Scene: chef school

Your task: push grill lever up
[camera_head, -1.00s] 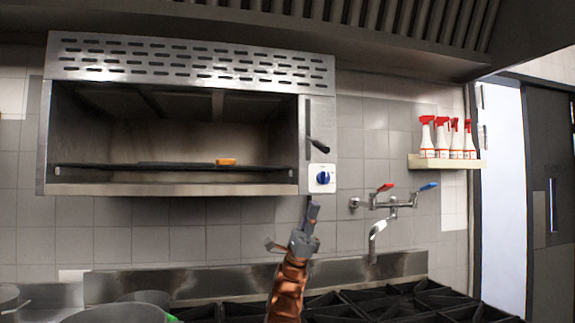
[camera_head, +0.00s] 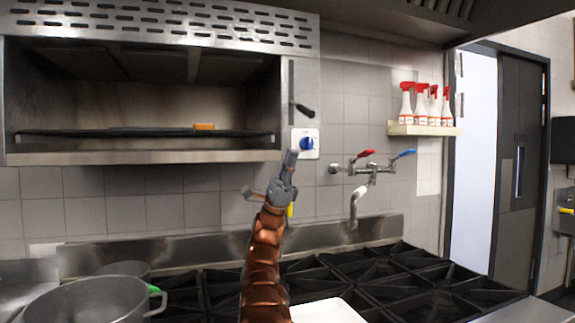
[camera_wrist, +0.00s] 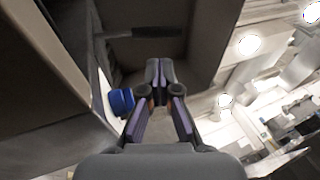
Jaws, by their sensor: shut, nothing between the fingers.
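The grill (camera_head: 150,28) is a steel wall unit with an open front, at the upper left of the head view. Its lever (camera_head: 304,110) is a short black handle on the right front panel, above a blue knob (camera_head: 307,144) on a white plate. My gripper (camera_head: 291,156) is shut and empty. It points up and appears just below and left of the knob, with the lever above it in the picture. In the wrist view, the shut fingers (camera_wrist: 160,68) have the blue knob (camera_wrist: 121,102) at their left and the dark lever (camera_wrist: 158,32) beyond their tips.
An orange item (camera_head: 204,126) lies on the grill rack. A wall tap (camera_head: 372,168) with red and blue handles is to the right. Spray bottles stand on a shelf (camera_head: 425,130). Black burner grates (camera_head: 385,275) and a pot (camera_head: 90,300) are below.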

